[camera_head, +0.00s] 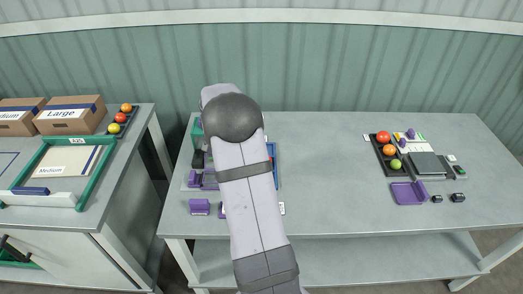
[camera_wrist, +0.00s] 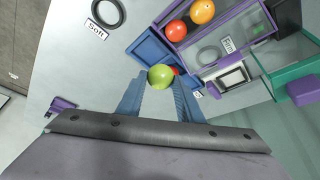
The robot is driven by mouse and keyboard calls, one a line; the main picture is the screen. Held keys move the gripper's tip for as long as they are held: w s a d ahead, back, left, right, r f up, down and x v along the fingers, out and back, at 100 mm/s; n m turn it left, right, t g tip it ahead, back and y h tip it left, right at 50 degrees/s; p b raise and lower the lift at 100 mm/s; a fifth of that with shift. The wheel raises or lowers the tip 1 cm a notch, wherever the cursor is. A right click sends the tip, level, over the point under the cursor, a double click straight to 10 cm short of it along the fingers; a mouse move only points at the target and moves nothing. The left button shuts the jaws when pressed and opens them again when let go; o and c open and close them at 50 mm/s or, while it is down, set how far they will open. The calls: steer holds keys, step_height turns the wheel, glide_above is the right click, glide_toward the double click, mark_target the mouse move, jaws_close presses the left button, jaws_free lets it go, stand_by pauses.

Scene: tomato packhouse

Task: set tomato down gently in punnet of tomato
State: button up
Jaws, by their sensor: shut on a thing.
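In the wrist view my gripper (camera_wrist: 160,92) is shut on a yellow-green tomato (camera_wrist: 160,77), held between the tips of its two blue fingers. A blue punnet (camera_wrist: 148,44) lies just beyond the fingertips, and the held tomato overlaps its near part. A red tomato (camera_wrist: 176,71) shows partly behind the held one; the rest of it is hidden. I cannot tell whether the held tomato touches the punnet. In the head view my arm hides the gripper and the tomato; only a blue edge of the punnet (camera_head: 274,152) shows beside the arm.
A purple tray (camera_wrist: 226,30) beside the punnet holds a red tomato (camera_wrist: 177,30) and an orange tomato (camera_wrist: 202,11). A dark ring (camera_wrist: 107,14) lies left. A black tray (camera_head: 388,153) with tomatoes stands right on the bench (camera_head: 330,190); the middle bench is clear.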

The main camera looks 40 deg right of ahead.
steer(key=w+a+f+n+p, duration=0.1)
steer(key=w+a, duration=0.1)
steer(key=a, duration=0.1)
steer(key=w+a+n+t+p, duration=0.1)
steer(key=w+a+n, duration=0.1)
steer(key=a, duration=0.1)
steer(key=w+a+f+n+p, duration=0.1)
steer(key=w+a, duration=0.1)
steer(key=a, duration=0.2)
steer(key=shift+w+f+t, duration=0.2)
steer(key=shift+f+t, duration=0.1)
steer(key=shift+t, duration=0.1)
steer(key=w+n, duration=0.2)
steer(key=w, duration=0.1)
steer(key=shift+w+a+r+n+t+y, duration=0.15)
steer(key=shift+n+t+y, duration=0.15)
steer(key=shift+n+t, duration=0.1)
steer(key=shift+f, duration=0.25)
steer(key=shift+f+b, duration=0.75)
steer(key=shift+f, duration=1)
steer(key=shift+f+b, duration=1.15)
steer(key=shift+b, duration=0.15)
